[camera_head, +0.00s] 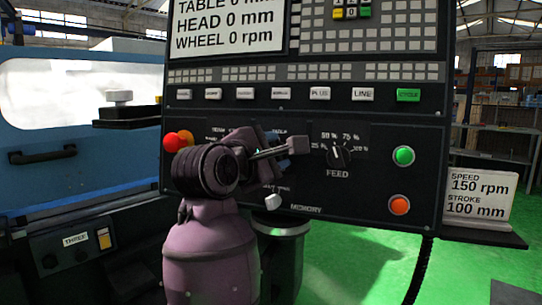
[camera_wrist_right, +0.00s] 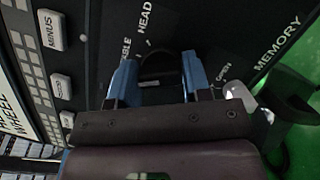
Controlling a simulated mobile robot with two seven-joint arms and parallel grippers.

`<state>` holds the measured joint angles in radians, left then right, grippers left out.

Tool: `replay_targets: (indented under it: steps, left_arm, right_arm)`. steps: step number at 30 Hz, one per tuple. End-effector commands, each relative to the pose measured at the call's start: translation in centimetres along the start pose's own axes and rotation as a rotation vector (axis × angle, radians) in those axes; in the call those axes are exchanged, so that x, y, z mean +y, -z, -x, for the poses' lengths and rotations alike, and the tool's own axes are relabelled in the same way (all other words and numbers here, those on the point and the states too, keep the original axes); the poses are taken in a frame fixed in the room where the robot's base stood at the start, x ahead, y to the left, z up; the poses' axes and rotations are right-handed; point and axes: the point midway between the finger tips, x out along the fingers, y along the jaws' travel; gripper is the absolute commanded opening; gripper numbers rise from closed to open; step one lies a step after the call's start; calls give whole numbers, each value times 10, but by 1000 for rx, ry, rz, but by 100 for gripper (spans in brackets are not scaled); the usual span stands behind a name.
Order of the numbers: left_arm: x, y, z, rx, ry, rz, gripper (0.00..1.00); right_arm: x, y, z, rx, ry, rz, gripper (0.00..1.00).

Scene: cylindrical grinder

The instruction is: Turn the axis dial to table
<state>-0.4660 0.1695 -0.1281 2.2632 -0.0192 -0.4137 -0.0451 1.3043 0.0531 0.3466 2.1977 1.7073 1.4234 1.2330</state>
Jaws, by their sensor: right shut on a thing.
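The axis dial (camera_wrist_right: 158,66) is a dark round knob on the black control panel, seen between the blue fingers in the right wrist view. The labels TABLE and HEAD are printed beside it, with TABLE partly cut off by a finger. A short pale mark shows near the dial, but I cannot tell which label it points to. My right gripper (camera_wrist_right: 160,80) is shut on the dial, one finger on each side. In the head view my right gripper (camera_head: 272,150) is at the panel and hides the dial. My left gripper is not in view.
The FEED dial (camera_head: 338,154) is just right of my gripper, with green (camera_head: 403,156) and orange (camera_head: 400,204) buttons beyond. A red knob (camera_head: 172,143) is at the left. A white lever (camera_wrist_right: 240,98) sits close beside the fingers. A row of keys (camera_head: 281,94) runs above.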

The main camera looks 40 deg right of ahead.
Motion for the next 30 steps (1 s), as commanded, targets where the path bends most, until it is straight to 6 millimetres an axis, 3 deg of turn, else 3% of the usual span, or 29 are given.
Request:
replay_targets:
  steps: [15,30]
  left_arm:
    - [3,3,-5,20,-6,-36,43]
    - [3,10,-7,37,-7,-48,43]
  right_arm:
    - [-2,2,0,1,105,-367,21]
    - [0,0,0,0,139,-496,21]
